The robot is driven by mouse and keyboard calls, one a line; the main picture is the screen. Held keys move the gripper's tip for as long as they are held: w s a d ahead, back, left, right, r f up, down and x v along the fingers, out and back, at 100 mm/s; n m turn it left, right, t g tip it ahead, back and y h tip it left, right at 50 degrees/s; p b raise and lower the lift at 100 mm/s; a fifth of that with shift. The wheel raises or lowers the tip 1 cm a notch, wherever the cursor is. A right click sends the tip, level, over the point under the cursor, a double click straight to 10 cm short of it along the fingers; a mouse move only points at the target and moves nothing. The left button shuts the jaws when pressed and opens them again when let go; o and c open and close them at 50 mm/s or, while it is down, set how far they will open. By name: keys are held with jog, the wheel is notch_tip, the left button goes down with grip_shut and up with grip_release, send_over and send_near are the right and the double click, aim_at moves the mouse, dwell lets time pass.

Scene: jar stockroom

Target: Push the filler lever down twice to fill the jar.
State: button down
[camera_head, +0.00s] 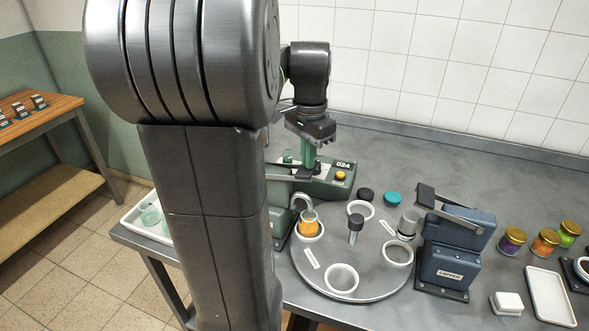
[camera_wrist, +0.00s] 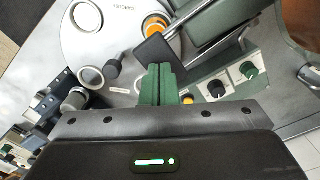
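The filler (camera_head: 325,186) is a green machine at the back of the bench, with a display reading 024 and a yellow button. Its lever ends in a dark flat pad (camera_wrist: 153,49), seen in the wrist view on a metal bar. My gripper (camera_head: 307,168) points down at the lever pad; its green fingers are together with nothing between them. The fingertips (camera_wrist: 160,67) are at the pad's edge in the wrist view; I cannot tell whether they touch it. The open glass jar (camera_head: 309,228) stands in a turntable ring under the spout, with orange filling inside and clear glass above.
The grey turntable (camera_head: 325,279) carries several white rings. A blue capper (camera_head: 447,267) stands right of it. Several gold-lidded jars (camera_head: 545,241) and a white tray (camera_head: 550,297) are at the right.

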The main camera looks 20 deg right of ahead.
aim_at(309, 174)
jog(key=shift+f, duration=0.2)
jog(key=shift+s+d+f+b, duration=0.1)
jog(key=shift+f+b, duration=0.65)
jog(key=shift+f, duration=0.45)
jog(key=shift+s+d+f+b, duration=0.1)
jog(key=shift+f+b, duration=0.6)
jog(key=shift+f, duration=0.45)
jog(key=shift+r, duration=0.1)
jog(key=shift+r+p, duration=3.1)
jog(key=shift+r, duration=0.1)
notch_tip(309, 174, up, 5)
jog(key=p, duration=0.4)
jog(key=shift+p, duration=0.3)
jog(key=shift+f, duration=0.2)
